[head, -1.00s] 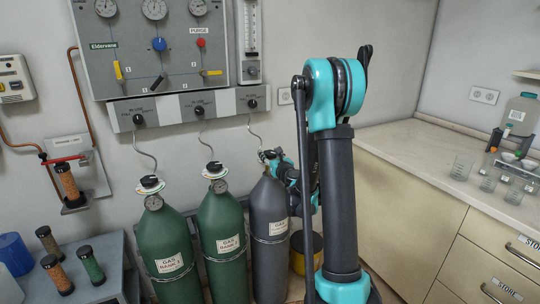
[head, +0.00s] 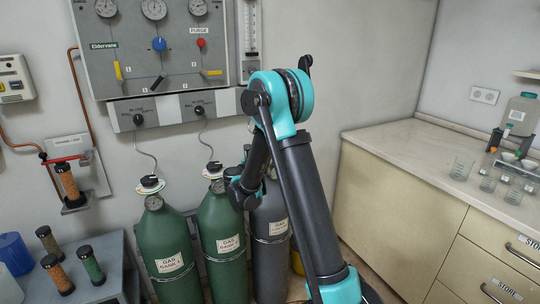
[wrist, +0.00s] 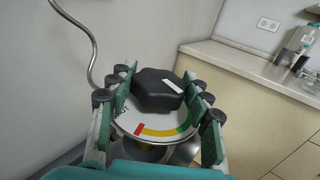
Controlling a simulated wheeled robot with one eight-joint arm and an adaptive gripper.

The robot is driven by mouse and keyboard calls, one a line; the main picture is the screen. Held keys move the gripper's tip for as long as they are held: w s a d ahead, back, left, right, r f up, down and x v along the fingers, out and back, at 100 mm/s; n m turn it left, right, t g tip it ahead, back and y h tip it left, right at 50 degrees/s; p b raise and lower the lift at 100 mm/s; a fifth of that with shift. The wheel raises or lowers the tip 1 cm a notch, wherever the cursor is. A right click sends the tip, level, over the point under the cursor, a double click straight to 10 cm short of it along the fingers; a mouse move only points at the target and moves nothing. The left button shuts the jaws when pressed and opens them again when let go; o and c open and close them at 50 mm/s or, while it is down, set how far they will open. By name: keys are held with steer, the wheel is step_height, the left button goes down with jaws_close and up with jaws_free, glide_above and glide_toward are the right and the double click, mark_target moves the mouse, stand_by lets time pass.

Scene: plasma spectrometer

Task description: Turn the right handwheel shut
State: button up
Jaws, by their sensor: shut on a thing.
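The right handwheel (wrist: 152,92) is a black lobed knob with a white mark on its upper right part, seen in the wrist view. It sits above a white dial (wrist: 158,122) with a red, yellow and green arc on its near side, red at left and green at right. My gripper (wrist: 160,84) is shut on the handwheel, with green finger pads on its left and right sides. In the head view the grey right cylinder (head: 269,236) stands beside two green ones. My arm hides its handwheel and most of the gripper there.
The middle green cylinder (head: 220,240) and left green cylinder (head: 165,245) stand close by at the left. The grey valve panel (head: 160,55) is on the wall above. A thin bent hose (wrist: 92,45) runs near my gripper. A counter (head: 430,165) stands at the right.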

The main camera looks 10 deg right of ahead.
steer(key=shift+m+g+h, duration=0.8)
steer(key=shift+g+h, duration=0.1)
steer(key=o, duration=1.2)
steer(key=v, duration=1.2)
steer(key=shift+w+a, duration=0.1)
